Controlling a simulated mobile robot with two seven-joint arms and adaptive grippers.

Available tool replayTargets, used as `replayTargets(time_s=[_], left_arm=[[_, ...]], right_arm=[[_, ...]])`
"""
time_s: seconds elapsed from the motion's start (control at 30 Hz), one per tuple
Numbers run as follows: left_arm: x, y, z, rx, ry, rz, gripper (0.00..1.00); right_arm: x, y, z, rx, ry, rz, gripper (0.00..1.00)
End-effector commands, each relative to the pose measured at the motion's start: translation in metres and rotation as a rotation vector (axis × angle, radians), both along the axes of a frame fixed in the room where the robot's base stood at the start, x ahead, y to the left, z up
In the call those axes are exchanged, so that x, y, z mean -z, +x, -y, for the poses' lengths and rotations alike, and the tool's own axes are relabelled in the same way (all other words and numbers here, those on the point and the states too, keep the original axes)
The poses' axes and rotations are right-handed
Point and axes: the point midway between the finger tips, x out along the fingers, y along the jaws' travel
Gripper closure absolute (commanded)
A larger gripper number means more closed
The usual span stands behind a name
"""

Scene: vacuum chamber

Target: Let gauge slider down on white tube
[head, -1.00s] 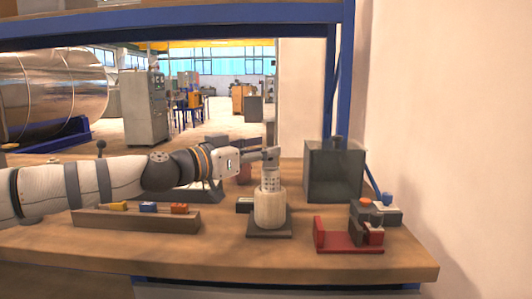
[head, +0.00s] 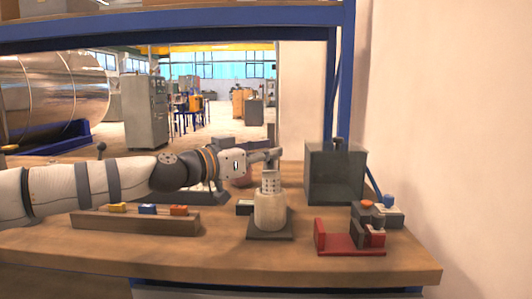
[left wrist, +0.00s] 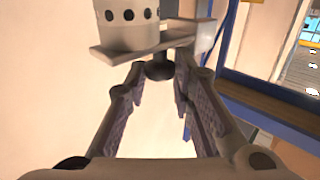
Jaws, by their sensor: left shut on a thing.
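A pale tube (head: 270,212) stands upright on a dark square base on the bench. A grey perforated cylinder (head: 270,183), which looks like part of the gauge slider, shows at the tube's top; how deep it sits inside is hidden. My left gripper (head: 274,155) is just above and behind this cylinder in the head view. In the left wrist view the perforated cylinder (left wrist: 128,14) has a flat side arm with a dark knob (left wrist: 159,70). The left gripper (left wrist: 160,78) is shut on that knob, between its fingertips. My right gripper is out of view.
A wooden block (head: 135,221) with yellow, blue and orange pieces lies left of the tube. A dark box (head: 335,175) stands behind right. A red fixture (head: 348,245) with grey parts is at front right. Bare bench lies along the front edge.

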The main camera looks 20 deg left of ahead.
Motion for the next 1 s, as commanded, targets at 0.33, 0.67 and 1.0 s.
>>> replayTargets(time_s=[0.33,0.67,1.0], left_arm=[[-0.002,0.0,0.0,0.0,0.0,0.002,0.6],[-0.004,-0.042,-0.025,-0.003,-0.002,0.006,0.6],[-0.003,-0.102,-0.056,0.0,0.001,0.005,0.6]], right_arm=[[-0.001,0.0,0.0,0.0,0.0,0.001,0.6],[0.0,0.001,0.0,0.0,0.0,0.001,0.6],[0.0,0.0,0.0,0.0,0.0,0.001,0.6]])
